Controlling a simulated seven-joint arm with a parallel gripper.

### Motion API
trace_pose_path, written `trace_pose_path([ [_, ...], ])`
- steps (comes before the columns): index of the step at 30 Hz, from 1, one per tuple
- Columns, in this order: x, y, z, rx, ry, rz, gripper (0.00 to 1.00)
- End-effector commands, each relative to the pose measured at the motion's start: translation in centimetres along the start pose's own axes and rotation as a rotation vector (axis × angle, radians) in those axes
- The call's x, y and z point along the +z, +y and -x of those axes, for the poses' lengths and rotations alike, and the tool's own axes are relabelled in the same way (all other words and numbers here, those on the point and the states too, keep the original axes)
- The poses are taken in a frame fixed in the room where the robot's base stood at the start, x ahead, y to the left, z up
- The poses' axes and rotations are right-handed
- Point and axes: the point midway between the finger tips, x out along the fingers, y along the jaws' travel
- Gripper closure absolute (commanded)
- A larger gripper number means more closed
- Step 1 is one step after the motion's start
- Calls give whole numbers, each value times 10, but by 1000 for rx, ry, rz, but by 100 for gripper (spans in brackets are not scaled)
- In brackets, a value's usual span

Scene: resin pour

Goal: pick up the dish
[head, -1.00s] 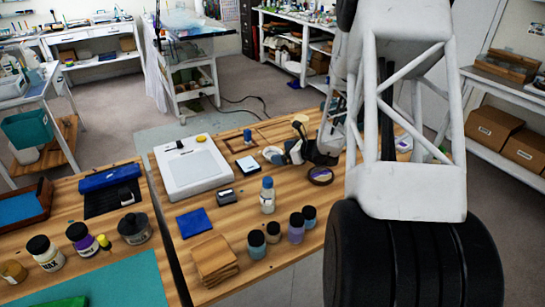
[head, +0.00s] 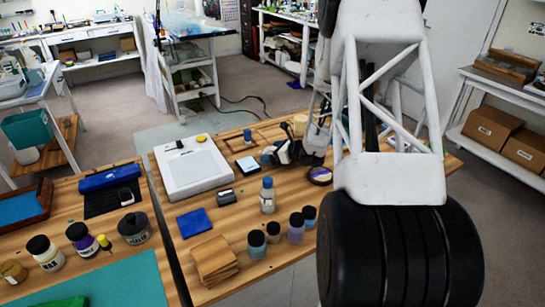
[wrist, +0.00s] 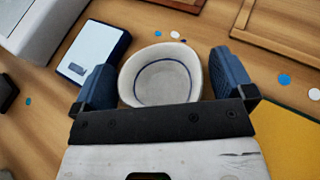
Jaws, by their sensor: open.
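The dish (wrist: 162,82) is a round white bowl with a thin blue ring inside, upright on the wooden table in the wrist view. My gripper (wrist: 163,68) is open, with one blue-grey finger to the left of the dish and one to the right. The dark bar of the gripper overlaps the dish's near edge. Nothing is held.
A wooden frame (wrist: 282,30) and yellow mat (wrist: 290,125) lie to the right. A white plate device (head: 193,172), a clear bottle (head: 267,197) and several dark-lidded jars (head: 296,230) stand on the table.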

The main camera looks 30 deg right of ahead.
Motion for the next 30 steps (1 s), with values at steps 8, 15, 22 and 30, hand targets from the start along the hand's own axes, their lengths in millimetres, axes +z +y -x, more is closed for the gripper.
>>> trace_pose_path([
  [8, 0, 0, 0, 0, 0, 0, 0],
  [15, 0, 0, 0, 0, 0, 0, 5],
  [22, 0, 0, 0, 0, 0, 0, 40],
  [30, 0, 0, 0, 0, 0, 0, 44],
])
